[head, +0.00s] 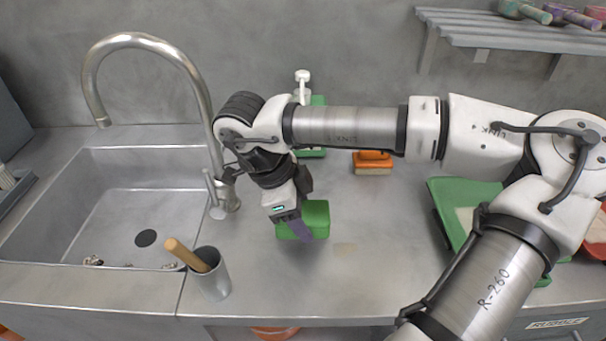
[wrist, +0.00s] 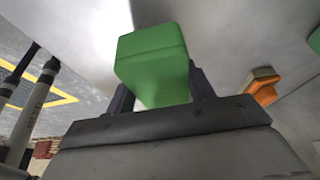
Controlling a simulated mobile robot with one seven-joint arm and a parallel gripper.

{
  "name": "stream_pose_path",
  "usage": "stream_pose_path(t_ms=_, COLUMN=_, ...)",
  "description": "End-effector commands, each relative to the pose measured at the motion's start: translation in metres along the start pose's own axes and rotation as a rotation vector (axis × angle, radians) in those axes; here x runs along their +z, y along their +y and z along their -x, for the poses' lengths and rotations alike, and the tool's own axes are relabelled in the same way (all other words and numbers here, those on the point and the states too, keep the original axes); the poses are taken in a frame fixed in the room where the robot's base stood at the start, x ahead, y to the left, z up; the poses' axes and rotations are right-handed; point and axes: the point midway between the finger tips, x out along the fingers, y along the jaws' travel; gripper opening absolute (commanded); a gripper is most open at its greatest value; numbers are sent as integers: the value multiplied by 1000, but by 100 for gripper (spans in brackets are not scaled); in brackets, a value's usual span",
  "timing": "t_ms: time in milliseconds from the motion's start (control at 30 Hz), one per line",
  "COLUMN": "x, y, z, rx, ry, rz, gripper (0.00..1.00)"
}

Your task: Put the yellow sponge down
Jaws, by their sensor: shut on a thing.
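My gripper (head: 302,228) is shut on a green block (head: 316,217), low over the counter right of the tap. The block also shows between the fingers in the wrist view (wrist: 155,65). I cannot tell whether its underside touches the counter. I see no plainly yellow sponge in my gripper; what it holds looks green. An orange block with a tan lower layer (head: 373,163) lies on the counter farther back, and it shows at the right in the wrist view (wrist: 262,88).
A steel sink (head: 110,205) with a tall tap (head: 205,95) lies left. A grey cup (head: 211,280) with a wooden handle stands at the front edge. A green tub (head: 462,192) stands right, partly behind my arm. A slatted shelf (head: 490,28) hangs at the back right.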

Motion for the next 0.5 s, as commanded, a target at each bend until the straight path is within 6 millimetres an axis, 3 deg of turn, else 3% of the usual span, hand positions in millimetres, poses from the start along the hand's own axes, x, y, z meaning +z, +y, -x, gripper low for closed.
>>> stream_pose_path(t_ms=300, x=0, y=-87, z=4, rx=3, ry=-2, rz=-2, gripper=32)
stream_pose_path(t_ms=500, x=0, y=-134, z=3, rx=3, ry=-3, rz=-2, gripper=32)
